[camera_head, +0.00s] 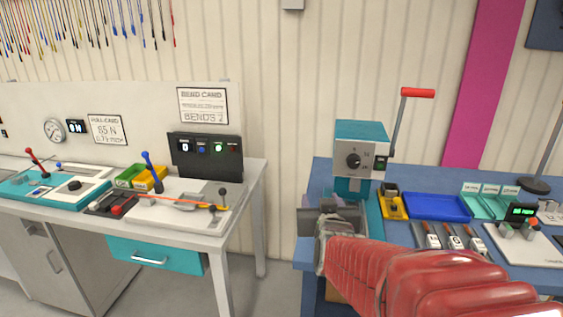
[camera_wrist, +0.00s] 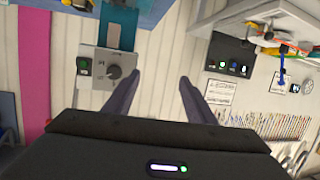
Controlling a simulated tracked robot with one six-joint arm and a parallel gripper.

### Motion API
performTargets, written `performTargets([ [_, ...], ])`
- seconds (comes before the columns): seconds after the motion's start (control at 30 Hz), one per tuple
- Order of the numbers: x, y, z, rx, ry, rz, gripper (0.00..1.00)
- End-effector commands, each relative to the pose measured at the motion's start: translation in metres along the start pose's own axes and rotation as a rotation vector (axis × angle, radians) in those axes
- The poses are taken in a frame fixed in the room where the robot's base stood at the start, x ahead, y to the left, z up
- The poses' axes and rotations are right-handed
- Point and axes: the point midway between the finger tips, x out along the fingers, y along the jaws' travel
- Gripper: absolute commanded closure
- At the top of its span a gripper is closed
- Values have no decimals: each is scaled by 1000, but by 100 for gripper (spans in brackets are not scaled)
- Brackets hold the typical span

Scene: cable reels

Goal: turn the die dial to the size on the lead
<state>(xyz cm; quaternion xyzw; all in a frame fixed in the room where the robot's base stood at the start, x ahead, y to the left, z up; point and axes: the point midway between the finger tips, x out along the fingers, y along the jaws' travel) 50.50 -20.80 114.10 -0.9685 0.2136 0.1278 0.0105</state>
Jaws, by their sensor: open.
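The die dial (camera_head: 353,160) is a dark round knob on the grey front plate of a teal-topped press (camera_head: 361,131). Small size marks surround it but are too small to read surely. In the wrist view the dial (camera_wrist: 114,72) appears upside down, left of my left fingertip and apart from it. My gripper (camera_wrist: 159,79) is open, with nothing between its two dark fingers. In the head view it is below the press, partly hidden by my red-sleeved arm. An orange-red lead (camera_head: 180,201) lies across the left bench; no size on it is readable.
A red-handled lever (camera_head: 417,93) rises right of the dial. A small green display (camera_head: 382,163) sits beside the dial. A blue tray (camera_head: 437,206) and a yellow holder (camera_head: 393,206) stand right of the press. A gap separates it from the left bench (camera_head: 222,228).

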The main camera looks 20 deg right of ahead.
Motion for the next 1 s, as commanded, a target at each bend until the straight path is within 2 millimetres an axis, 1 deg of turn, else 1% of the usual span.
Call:
performTargets([
  [0.03, 8, 15, -2, 3, 32, 37, 50],
  [0.2, 22, 60, -14, -1, 157, 151, 50],
  [0.33, 25, 81, -21, -10, 218, 207, 50],
  [0.47, 25, 88, -23, -13, 240, 228, 50],
  [0.83, 26, 88, -24, -13, 242, 226, 50],
  [1.0, 32, 91, -25, -13, 241, 224, 50],
])
